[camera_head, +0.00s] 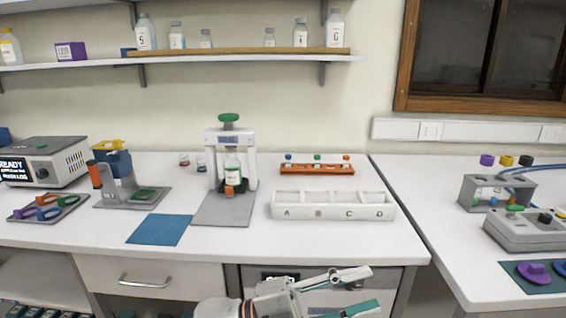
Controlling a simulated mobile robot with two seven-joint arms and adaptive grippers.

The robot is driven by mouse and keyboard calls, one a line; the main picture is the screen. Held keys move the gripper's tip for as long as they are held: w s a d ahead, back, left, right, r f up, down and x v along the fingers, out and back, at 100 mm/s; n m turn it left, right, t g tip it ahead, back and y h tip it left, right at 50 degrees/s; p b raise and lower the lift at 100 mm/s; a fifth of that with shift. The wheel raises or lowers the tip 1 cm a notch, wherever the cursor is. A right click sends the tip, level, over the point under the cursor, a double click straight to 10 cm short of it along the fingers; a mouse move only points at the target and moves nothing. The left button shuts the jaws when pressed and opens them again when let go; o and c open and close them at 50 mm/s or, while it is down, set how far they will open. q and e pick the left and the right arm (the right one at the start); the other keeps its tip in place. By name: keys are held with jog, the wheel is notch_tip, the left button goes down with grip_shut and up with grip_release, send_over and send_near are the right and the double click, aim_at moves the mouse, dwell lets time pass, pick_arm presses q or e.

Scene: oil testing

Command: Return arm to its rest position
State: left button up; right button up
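My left gripper (372,289) shows at the bottom centre, low in front of the bench's front edge and the drawers. Its two fingers point to the right and stand apart, with nothing between them. Its arm is mostly cut off by the bottom of the picture. My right gripper and arm are not in view.
The white bench (270,238) carries a press with a bottle (233,165), a white rack marked A to D (333,212), an orange tube holder (317,169) and a blue mat (160,229). A second bench at right holds a grey control box (525,235). A drawer handle (144,281) sticks out at left.

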pick_arm(q)
jog(key=w+a+f+n+t+y, duration=0.3)
jog(key=a+f+n+t+y, duration=0.2)
jog(key=a+f+n+t, duration=0.4)
jog(key=w+a+f+n+t+y, duration=0.45)
jog(key=a+f+n, duration=0.2)
jog(key=n, duration=0.35)
jog(key=s+a+f+n+g+y, duration=0.1)
jog(key=s+a+f+n+y, duration=0.1)
jog(key=s+a+f, duration=0.3)
jog(key=s+a+f+n+g+y, duration=0.2)
jog(key=s+a+f, duration=0.4)
jog(key=f, duration=0.5)
jog(key=s+a+f+n+g+y, duration=0.1)
jog(key=s+a+f+n+y, duration=0.2)
jog(key=f, duration=0.6)
jog(key=s+a+y, duration=0.2)
jog(key=s+a, duration=0.1)
jog(key=shift+s+a+n, duration=0.15)
jog(key=shift+s+n, duration=0.15)
jog(key=shift+f, duration=0.1)
